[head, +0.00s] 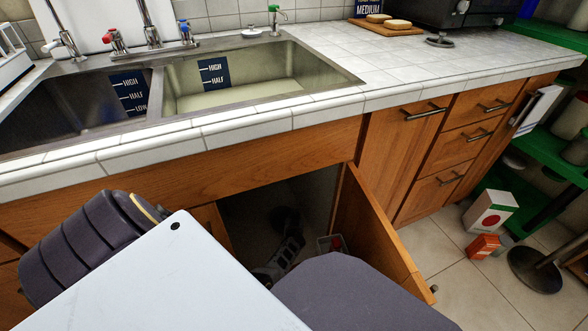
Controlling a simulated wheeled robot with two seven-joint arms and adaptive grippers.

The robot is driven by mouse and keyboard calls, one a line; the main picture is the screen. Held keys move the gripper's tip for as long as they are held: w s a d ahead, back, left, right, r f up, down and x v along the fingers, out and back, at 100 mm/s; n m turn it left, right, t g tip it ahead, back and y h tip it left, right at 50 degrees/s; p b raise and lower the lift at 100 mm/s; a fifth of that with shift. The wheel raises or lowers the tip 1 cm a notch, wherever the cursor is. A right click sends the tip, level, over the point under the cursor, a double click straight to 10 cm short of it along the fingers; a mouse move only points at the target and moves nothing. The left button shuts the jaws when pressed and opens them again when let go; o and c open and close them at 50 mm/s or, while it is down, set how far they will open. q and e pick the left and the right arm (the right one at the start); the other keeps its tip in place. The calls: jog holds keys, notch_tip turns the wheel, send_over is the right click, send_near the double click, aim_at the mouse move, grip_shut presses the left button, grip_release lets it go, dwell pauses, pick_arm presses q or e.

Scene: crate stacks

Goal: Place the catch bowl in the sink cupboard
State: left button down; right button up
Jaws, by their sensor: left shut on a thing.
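The sink cupboard (318,190) is under the sink, with its right door (375,235) swung wide open and a dark inside. My left gripper (282,256) shows in the cupboard opening, shut; its fingertips are hard to make out in the shade. The catch bowl cannot be made out; my own body and the shadow cover the lower part of the opening. My right gripper is not in view.
A small container (331,243) stands inside the cupboard, right of my gripper. The double sink (330,90) and tiled counter edge (250,128) overhang the opening.

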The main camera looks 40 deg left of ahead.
pick_arm(q)
jog(key=shift+f, duration=0.15)
jog(key=c, duration=1.5)
grip_release()
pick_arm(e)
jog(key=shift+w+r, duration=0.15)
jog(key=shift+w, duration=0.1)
pick_arm(q)
jog(key=shift+r, duration=0.2)
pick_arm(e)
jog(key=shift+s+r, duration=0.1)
